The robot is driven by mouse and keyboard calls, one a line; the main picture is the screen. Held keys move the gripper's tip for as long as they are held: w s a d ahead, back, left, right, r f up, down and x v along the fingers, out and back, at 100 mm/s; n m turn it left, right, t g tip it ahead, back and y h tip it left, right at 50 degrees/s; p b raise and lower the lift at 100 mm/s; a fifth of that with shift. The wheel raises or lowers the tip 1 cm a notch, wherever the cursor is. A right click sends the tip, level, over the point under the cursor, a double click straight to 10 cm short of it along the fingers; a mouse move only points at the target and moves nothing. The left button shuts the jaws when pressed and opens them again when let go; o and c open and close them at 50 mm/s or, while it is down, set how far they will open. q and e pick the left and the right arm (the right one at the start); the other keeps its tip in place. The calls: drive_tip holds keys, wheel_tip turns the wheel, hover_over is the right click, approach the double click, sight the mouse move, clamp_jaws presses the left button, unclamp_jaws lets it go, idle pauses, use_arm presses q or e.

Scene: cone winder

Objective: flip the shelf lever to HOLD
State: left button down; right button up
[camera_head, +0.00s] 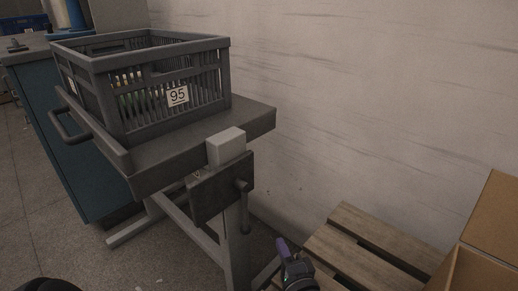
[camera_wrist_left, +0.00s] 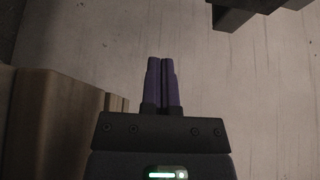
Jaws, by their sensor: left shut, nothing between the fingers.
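The shelf lever (camera_head: 243,208) is a dark bar with a rounded end. It hangs downward from a dark plate (camera_head: 214,191) on the front of the shelf stand. A light grey block (camera_head: 226,146) sits just above the plate. A small mark shows at the plate's left edge, too small to read. My left gripper (camera_head: 282,244) has purple fingers and is below and right of the lever, apart from it. In the left wrist view its fingers (camera_wrist_left: 162,82) are together with nothing between them. My right gripper is not in view.
A grey crate (camera_head: 102,91) marked 95 stands on the shelf (camera_head: 258,117). A wooden pallet (camera_head: 372,237) and cardboard boxes (camera_head: 497,216) are at the lower right. A pale wall (camera_head: 370,90) is behind. A blue cabinet (camera_head: 62,140) stands at left.

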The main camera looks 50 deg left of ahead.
sight(245, 211)
use_arm(q)
drive_tip(key=a+b, duration=0.2)
drive_tip(key=a, duration=0.7)
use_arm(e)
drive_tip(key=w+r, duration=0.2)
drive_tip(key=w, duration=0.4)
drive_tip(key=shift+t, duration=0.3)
use_arm(q)
drive_tip(key=shift+s, duration=0.1)
